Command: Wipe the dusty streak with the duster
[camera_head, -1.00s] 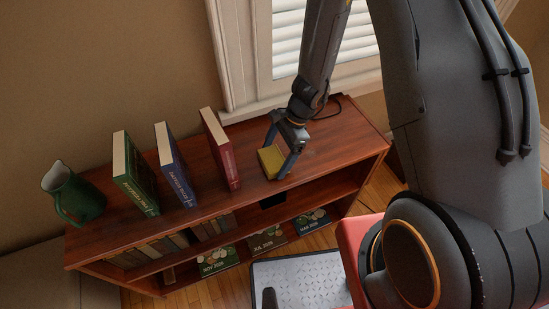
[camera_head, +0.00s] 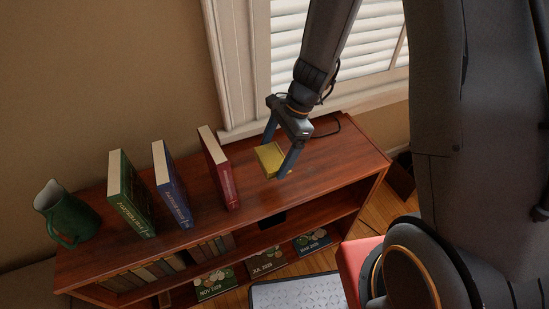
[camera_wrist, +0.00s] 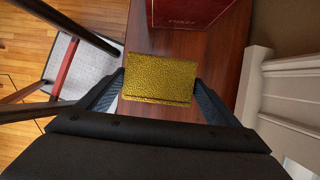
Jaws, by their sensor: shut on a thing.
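The duster is a yellow, rough-textured block (camera_head: 269,158). My gripper (camera_head: 277,160) is shut on it near the right part of the wooden shelf top (camera_head: 320,160). In the wrist view the duster (camera_wrist: 160,77) sits between my two fingers (camera_wrist: 160,90), over the reddish-brown wood. I cannot tell whether its underside touches the wood. I cannot make out the dusty streak in either view.
A red book (camera_head: 218,170) stands upright just left of the duster, then a blue book (camera_head: 172,185) and a green book (camera_head: 132,195). A green jug (camera_head: 67,215) stands at the left end. A window (camera_head: 290,50) is behind. The shelf top's right end is clear.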

